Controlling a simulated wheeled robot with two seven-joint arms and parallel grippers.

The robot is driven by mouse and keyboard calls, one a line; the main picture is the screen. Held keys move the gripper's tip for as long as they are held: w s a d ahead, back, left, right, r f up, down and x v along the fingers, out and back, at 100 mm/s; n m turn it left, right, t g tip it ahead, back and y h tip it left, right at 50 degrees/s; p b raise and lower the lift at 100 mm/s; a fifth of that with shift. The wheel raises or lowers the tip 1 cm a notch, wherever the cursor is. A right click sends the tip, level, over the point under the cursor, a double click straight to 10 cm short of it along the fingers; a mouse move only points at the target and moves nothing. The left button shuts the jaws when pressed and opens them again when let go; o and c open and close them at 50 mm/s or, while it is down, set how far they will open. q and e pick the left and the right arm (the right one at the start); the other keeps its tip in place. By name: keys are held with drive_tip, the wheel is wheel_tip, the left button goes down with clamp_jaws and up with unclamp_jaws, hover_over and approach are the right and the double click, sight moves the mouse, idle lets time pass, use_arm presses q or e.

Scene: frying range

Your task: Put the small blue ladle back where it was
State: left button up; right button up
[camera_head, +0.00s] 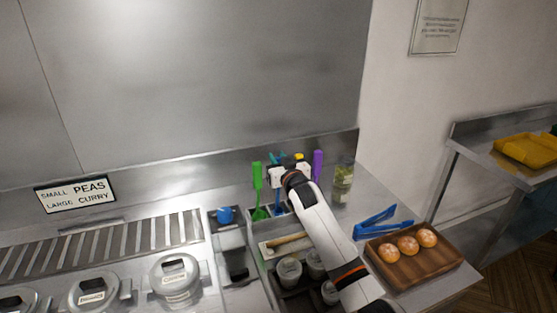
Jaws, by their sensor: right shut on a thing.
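My right gripper (279,182) is at the back of the counter, above the utensil holder, shut on the small blue ladle. Blue parts of the ladle (277,198) show just below the gripper, and more blue shows just above it. The ladle looks roughly upright. Its lower end is at the holder, but I cannot tell whether it rests there or hangs just above. A green utensil (257,183) stands to the left of the gripper. A purple utensil (317,165) and a yellow-topped one (299,156) stand to the right, partly hidden by my arm. My left gripper is out of view.
A jar with green contents (343,182) stands right of the utensils. Blue tongs (378,223) and a brown tray (447,265) of buns lie at the right. Lidded pots (175,276) and a blue item (225,215) are at the left. Small containers (289,270) sit in front.

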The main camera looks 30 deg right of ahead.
drive_tip(key=shift+f, duration=0.25)
drive_tip(key=o, duration=1)
drive_tip(key=shift+f, duration=0.1)
drive_tip(key=b+v, duration=0.2)
drive_tip(key=v, duration=1)
drive_tip(key=shift+b, duration=0.3)
drive_tip(key=shift+s, duration=0.1)
